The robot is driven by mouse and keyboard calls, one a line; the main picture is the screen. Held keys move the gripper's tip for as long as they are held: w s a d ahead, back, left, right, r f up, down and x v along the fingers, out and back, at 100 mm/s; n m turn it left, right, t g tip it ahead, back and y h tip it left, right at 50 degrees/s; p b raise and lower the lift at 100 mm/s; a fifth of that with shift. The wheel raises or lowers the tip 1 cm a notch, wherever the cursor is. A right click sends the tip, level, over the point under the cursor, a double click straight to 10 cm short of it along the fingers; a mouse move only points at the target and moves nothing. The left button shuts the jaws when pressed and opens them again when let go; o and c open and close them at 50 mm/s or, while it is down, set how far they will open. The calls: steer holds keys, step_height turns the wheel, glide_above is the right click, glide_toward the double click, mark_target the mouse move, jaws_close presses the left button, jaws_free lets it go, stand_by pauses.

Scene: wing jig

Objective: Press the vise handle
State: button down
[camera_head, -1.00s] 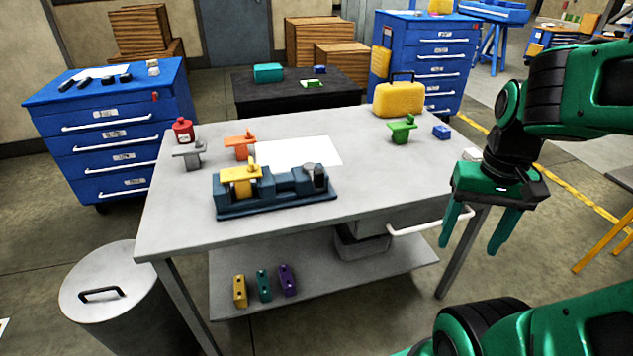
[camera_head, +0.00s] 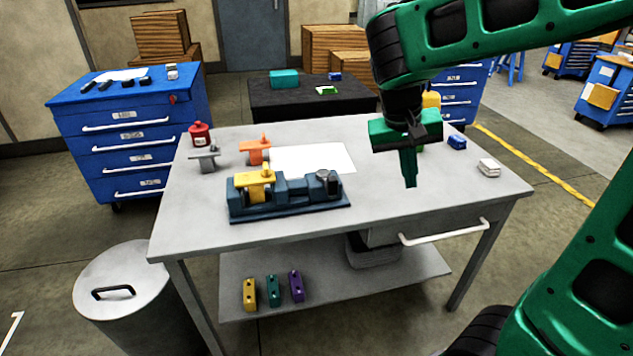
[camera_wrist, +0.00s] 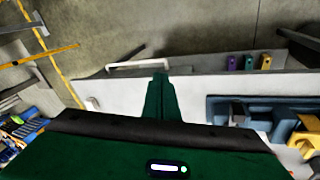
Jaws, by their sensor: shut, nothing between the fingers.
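A dark blue vise (camera_head: 290,208) sits on the grey workbench, left of its middle. A yellow piece (camera_head: 255,180) is on its left part, and a dark grey rounded part (camera_head: 328,182) stands at its right end. I cannot tell for sure which part is the handle. My gripper (camera_head: 411,182) points down, shut and empty, above the bench to the right of the vise and apart from it. In the wrist view the closed fingers (camera_wrist: 160,82) show at the middle, with the vise (camera_wrist: 222,109) at the right, partly cut off by the frame edge.
An orange clamp (camera_head: 256,153), a grey clamp (camera_head: 205,160) and a red can (camera_head: 200,135) stand behind the vise at the left. A white sheet (camera_head: 315,159) lies behind it. A blue block (camera_head: 457,142) and a white stack (camera_head: 489,168) sit at the right. Bench front is clear.

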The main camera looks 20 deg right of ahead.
steer(key=w+a+n+t+h, duration=0.1)
steer(key=w+a, duration=0.3)
steer(key=a, duration=0.8)
steer(key=w+a+n+t+h, duration=0.1)
steer(key=w+a, duration=0.4)
steer(key=a, duration=0.8)
steer(key=shift+a+r+n+t, duration=0.3)
steer(key=shift+r+t, duration=0.1)
steer(key=shift+t, duration=0.5)
steer(key=shift+d, duration=0.15)
glide_toward(326, 189)
step_height(326, 189, down, 3)
steer(key=w, duration=0.1)
steer(key=shift+w+d, duration=0.1)
steer(key=shift+d, duration=0.8)
